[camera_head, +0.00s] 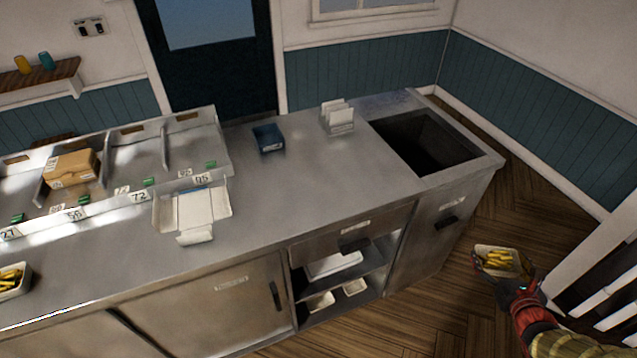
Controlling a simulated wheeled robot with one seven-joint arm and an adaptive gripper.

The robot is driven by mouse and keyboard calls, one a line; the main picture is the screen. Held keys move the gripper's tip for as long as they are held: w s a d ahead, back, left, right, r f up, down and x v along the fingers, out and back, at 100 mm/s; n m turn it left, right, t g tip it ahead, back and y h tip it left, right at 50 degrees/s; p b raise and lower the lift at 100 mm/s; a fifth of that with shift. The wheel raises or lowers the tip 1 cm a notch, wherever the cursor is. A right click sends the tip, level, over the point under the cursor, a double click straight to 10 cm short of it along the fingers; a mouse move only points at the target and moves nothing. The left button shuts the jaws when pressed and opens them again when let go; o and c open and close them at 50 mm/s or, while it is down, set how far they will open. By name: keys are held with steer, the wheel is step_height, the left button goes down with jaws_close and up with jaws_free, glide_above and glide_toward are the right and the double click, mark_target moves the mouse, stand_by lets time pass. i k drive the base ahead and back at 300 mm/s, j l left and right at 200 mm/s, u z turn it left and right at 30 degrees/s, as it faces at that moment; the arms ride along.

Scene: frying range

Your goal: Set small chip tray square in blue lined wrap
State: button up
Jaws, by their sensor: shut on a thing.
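My gripper (521,285) is at the lower right, out over the wooden floor and clear of the counter. It is shut on a small chip tray (480,269), a pale open tray with yellow chips in it, held roughly level. The fingertips are small and partly hidden by the tray and hand. An unfolded white wrap (196,209) lies flat on the steel counter, left of centre, with its flaps spread. A thin blue line shows at its far edge. Nothing lies on the wrap.
The steel counter (275,198) is bare right of the wrap. A dark blue box (268,138) and a white card holder (338,118) stand at its back. A dark sunken opening (425,141) is at its right end. Divided bays hold a brown box (71,168). Another chip tray (14,281) sits far left.

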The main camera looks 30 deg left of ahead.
mark_target(194, 208)
steer(key=i+l+u, duration=0.1)
steer(key=u, duration=0.4)
steer(key=l+u, duration=0.35)
steer(key=u, duration=0.15)
steer(key=l+u, duration=0.3)
steer(key=u, duration=0.15)
steer(key=i, duration=0.05)
